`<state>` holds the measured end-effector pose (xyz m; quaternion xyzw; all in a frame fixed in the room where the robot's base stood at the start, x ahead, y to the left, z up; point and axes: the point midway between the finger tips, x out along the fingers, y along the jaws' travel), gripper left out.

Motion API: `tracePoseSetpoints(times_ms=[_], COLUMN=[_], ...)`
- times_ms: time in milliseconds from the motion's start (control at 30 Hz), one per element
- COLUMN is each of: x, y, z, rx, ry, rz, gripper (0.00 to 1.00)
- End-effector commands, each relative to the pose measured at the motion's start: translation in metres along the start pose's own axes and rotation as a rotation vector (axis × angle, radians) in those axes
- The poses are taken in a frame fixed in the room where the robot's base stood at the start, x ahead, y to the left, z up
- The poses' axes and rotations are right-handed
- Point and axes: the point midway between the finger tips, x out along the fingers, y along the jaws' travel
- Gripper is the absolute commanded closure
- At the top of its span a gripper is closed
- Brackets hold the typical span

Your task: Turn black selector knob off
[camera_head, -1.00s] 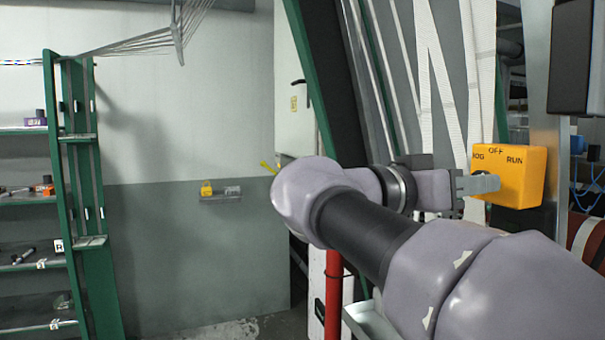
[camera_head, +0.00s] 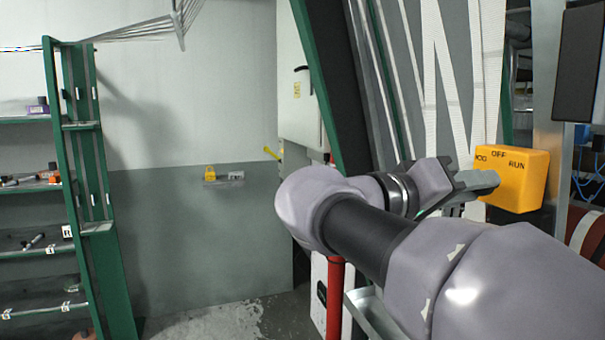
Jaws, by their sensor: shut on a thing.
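The yellow-orange switch box (camera_head: 522,181) is at the right, with the labels JOG, OFF and RUN along its upper part. My gripper (camera_head: 482,183) reaches it from the left and is shut at the front face of the box, with its fingers tilted. The black selector knob is hidden behind and between the fingers, so its pointing direction cannot be read. The JOG label is partly cut off at the left edge of the box.
A metal post (camera_head: 542,120) stands just behind the box, with a dark panel (camera_head: 580,60) at the upper right. White webbing straps (camera_head: 440,80) hang behind my gripper. A red post (camera_head: 334,300) stands below my arm. Green shelving (camera_head: 88,180) is far left.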

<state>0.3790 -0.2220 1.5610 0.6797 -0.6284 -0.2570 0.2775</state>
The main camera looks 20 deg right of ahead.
Motion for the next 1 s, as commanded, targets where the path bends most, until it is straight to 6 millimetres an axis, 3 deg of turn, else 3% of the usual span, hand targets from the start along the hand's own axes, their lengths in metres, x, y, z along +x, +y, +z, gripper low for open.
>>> tracePoseSetpoints(times_ms=[433,467,567,867,1000], x=[0.000,0.000,0.000,-0.001,-0.017], y=[0.000,0.000,0.000,0.000,0.000], z=[0.000,0.000,0.000,0.000,-0.002], rx=[-0.011,-0.010,-0.010,-0.010,-0.011], ry=[0.000,0.000,0.000,0.000,0.004], rz=[0.000,0.000,0.000,0.000,-0.002], gripper=[1.00,0.68,0.48,0.48,0.48])
